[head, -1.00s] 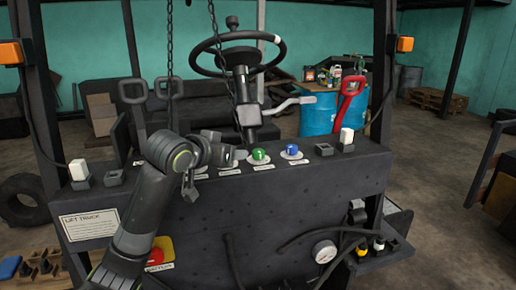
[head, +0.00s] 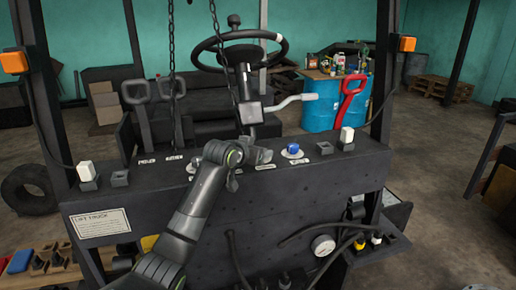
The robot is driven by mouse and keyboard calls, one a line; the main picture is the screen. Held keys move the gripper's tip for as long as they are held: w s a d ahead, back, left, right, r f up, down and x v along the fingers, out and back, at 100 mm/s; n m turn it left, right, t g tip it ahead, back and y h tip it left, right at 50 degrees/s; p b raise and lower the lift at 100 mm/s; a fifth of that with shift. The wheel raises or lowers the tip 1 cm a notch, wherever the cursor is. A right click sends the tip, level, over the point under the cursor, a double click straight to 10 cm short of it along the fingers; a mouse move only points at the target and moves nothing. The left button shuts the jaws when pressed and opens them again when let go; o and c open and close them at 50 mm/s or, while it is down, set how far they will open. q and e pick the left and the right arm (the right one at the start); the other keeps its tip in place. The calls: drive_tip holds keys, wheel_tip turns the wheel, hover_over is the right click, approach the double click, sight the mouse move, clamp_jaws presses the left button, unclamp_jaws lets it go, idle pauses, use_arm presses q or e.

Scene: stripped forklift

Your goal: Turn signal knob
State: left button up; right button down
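A row of knobs and labels runs along the top of the dark forklift panel (head: 330,178). A blue knob (head: 293,149) on a pale round plate stands in view, right of my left gripper. My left gripper (head: 262,156) is over the middle of the row, pointing right, with its tip just left of the blue knob and apart from it. The green knob is hidden behind the gripper. I cannot read which knob is labelled signal, nor tell whether the fingers are open or holding anything. My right gripper is not in view.
A steering wheel (head: 239,51) on its column and a grey lever (head: 292,102) rise behind the panel. White-topped switches (head: 86,172) stand at its ends. A chain (head: 171,60) hangs in front. A gauge (head: 323,244) and hoses are below. A red handle (head: 352,97) stands behind right.

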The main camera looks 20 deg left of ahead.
use_arm(q)
drive_tip(key=shift+w, duration=0.3)
drive_tip(key=shift+f, duration=0.1)
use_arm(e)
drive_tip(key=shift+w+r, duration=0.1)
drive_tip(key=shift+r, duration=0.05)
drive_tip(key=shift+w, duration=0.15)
